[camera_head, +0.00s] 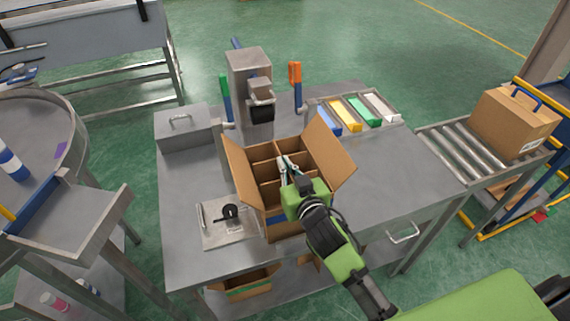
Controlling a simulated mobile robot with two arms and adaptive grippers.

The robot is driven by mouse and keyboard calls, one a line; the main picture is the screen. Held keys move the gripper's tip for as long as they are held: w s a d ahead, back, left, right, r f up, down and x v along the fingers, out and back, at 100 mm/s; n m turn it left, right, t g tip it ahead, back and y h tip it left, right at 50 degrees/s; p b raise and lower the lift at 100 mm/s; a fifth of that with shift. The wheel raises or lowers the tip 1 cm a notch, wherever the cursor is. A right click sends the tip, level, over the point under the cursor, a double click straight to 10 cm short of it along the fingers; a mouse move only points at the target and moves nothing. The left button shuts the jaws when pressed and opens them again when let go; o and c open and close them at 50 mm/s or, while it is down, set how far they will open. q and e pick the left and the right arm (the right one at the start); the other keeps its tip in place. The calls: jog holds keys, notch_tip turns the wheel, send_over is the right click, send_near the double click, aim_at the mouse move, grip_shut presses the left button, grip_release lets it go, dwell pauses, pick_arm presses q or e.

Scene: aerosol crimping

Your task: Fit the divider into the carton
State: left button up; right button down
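The open cardboard carton (252,213) stands on the steel table with its side flaps spread outward. The brown divider (265,170) is inside it, its crossing panels forming several cells, with the top edges near the carton's rim. My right gripper (285,162) reaches in from the lower right, with its fingers over the middle of the divider. The fingertips overlap the panels, and I cannot tell whether they grip one. The gripper and green wrist hide the near right part of the carton. My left gripper is not in view.
A crimping press (249,75) stands behind the carton on the steel table (395,180). A lidded metal box (183,128) is at back left, a small plate (225,234) at front left, and coloured blocks (349,108) at back right. A closed carton (512,122) sits on the roller conveyor.

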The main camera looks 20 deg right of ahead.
jog(key=c, duration=2.2)
grip_release()
jog(key=s, duration=0.4)
jog(key=s+r, duration=0.1)
jog(key=s, duration=0.3)
jog(key=s+r, duration=0.1)
jog(key=s, duration=0.2)
jog(key=shift+s+d+r, duration=0.2)
jog(key=shift+s+r, duration=0.05)
jog(key=shift+s, duration=0.15)
jog(key=shift+f, duration=0.1)
